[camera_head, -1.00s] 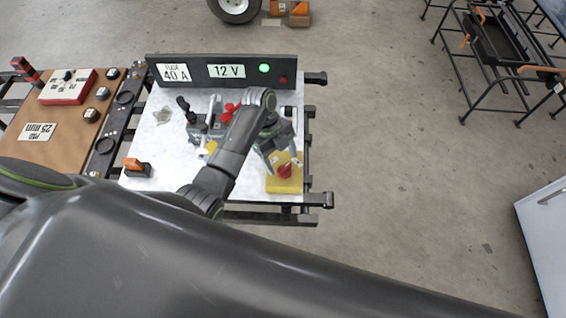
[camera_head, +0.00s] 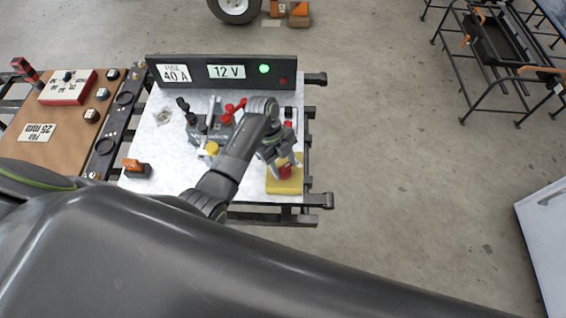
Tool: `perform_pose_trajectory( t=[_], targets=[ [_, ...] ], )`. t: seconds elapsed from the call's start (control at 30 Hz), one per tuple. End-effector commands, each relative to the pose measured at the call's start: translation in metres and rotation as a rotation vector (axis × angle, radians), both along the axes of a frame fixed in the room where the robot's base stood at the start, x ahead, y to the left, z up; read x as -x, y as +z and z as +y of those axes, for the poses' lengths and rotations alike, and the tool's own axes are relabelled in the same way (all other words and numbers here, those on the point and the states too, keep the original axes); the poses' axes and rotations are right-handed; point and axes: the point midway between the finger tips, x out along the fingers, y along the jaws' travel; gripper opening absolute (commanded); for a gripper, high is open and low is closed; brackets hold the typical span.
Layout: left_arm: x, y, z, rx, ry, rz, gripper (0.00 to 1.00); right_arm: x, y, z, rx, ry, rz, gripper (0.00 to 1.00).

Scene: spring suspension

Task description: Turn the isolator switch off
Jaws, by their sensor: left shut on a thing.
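The isolator switch has a red knob (camera_head: 285,172) on a yellow base (camera_head: 286,187) at the right front corner of the white worktop. My left gripper (camera_head: 285,166) reaches down over it from above and is shut on the red knob. The fingers and wrist hide part of the knob and the back of the base. How far the knob is turned cannot be told. A panel (camera_head: 222,72) behind shows a lit green lamp (camera_head: 264,69) and a dark red lamp (camera_head: 283,80). My right gripper is not in view.
A grey device with a red lever (camera_head: 232,110) and a yellow cap (camera_head: 211,148) stands left of my forearm. An orange-topped switch (camera_head: 135,168) sits at the worktop's left front. A brown board (camera_head: 62,122) with a red box lies further left. Open floor is on the right.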

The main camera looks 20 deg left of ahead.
Motion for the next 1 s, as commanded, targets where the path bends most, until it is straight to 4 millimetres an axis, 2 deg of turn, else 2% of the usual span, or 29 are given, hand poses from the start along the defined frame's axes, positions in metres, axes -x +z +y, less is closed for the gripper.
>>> perform_pose_trajectory(
  t=[0.37,1.0],
  targets=[
    [0.001,0.004,0.001,0.001,0.139,0.003,0.24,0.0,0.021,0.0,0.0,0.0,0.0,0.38],
    [0.005,0.005,0.0,0.001,0.726,0.002,0.24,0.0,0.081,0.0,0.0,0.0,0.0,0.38]
  ],
)
